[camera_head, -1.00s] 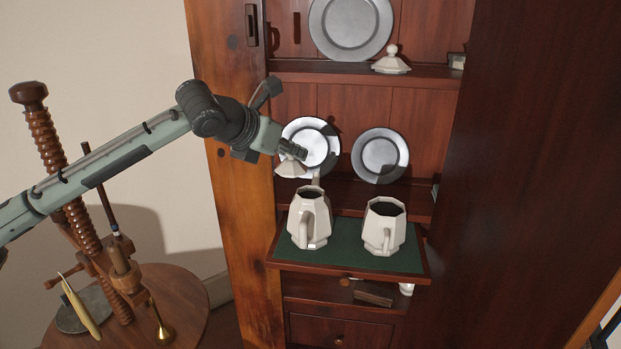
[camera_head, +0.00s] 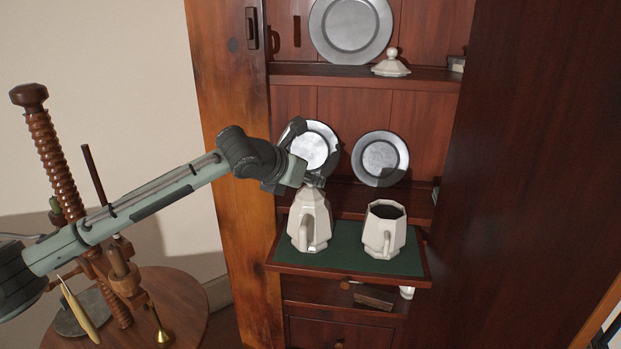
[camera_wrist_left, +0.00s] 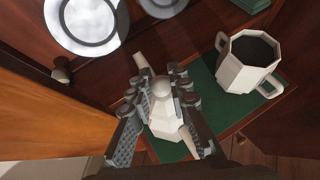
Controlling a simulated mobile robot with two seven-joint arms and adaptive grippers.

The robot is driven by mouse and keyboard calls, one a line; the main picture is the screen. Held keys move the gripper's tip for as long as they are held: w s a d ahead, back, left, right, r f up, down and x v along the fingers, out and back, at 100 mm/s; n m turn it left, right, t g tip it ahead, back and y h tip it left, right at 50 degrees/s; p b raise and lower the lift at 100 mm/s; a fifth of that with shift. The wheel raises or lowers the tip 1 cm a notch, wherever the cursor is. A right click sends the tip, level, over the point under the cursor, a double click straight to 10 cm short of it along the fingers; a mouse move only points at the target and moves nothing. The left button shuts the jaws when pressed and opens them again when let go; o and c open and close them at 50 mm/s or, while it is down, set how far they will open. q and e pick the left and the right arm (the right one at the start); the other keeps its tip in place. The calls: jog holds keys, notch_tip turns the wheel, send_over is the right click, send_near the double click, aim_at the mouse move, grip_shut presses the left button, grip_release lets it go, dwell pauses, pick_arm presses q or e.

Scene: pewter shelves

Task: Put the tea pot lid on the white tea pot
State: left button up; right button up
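The white faceted tea pot (camera_head: 308,233) stands upright on the green-topped pull-out board, at its left. Its spout and handle show in the left wrist view, with the pot body (camera_wrist_left: 166,128) between my fingers. The pale tea pot lid (camera_head: 311,196) is over its opening, and I cannot tell whether it is fully seated. My left gripper (camera_head: 314,181) is directly above the pot. In the left wrist view its fingers (camera_wrist_left: 161,80) are on both sides of the lid's round knob (camera_wrist_left: 161,90), closed on it. My right gripper is not in view.
A second white pot (camera_head: 384,231), open on top, stands close to the right. Another white lid (camera_head: 391,65) sits on the upper shelf (camera_head: 430,76). Pewter plates (camera_head: 381,158) lean behind. A round table (camera_head: 185,290) with a wooden press is at left.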

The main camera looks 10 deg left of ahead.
pick_arm(q)
jog(key=o, duration=0.4)
jog(key=shift+o, duration=0.2)
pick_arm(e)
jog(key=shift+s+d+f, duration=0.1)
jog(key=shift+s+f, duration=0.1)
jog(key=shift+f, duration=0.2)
pick_arm(q)
jog(key=shift+r, duration=0.1)
jog(key=shift+s+a+r, duration=0.15)
jog(key=shift+s+r, duration=0.1)
jog(key=shift+s, duration=0.05)
jog(key=v, duration=1.1)
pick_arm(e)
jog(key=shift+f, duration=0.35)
pick_arm(q)
jog(key=shift+r, duration=0.1)
